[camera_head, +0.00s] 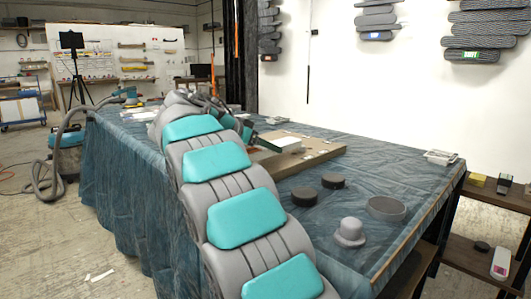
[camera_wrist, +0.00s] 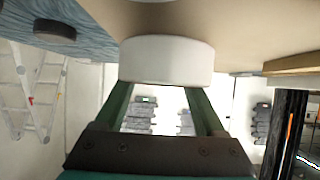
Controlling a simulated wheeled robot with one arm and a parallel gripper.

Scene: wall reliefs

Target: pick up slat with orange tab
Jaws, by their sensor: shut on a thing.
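My gripper (camera_wrist: 165,84) has two green fingers that reach a white, rounded piece (camera_wrist: 167,60) in the wrist view. It is shut on this piece, close to a tan board surface. In the head view my arm hides most of the gripper; a white block (camera_head: 284,144) lies at the board beside the arm's end. I cannot tell whether it is the same piece. Grey slats (camera_head: 470,55) with blue and green tabs hang on the white wall at the right. I cannot make out an orange tab on any slat.
A table with a blue cloth (camera_head: 400,170) bears a wooden board (camera_head: 312,154), dark discs (camera_head: 304,196), a grey ring (camera_head: 387,208) and a grey knobbed piece (camera_head: 350,232). A low shelf (camera_head: 480,222) stands at the right. Floor at the left is partly clear, with a hose (camera_head: 60,165).

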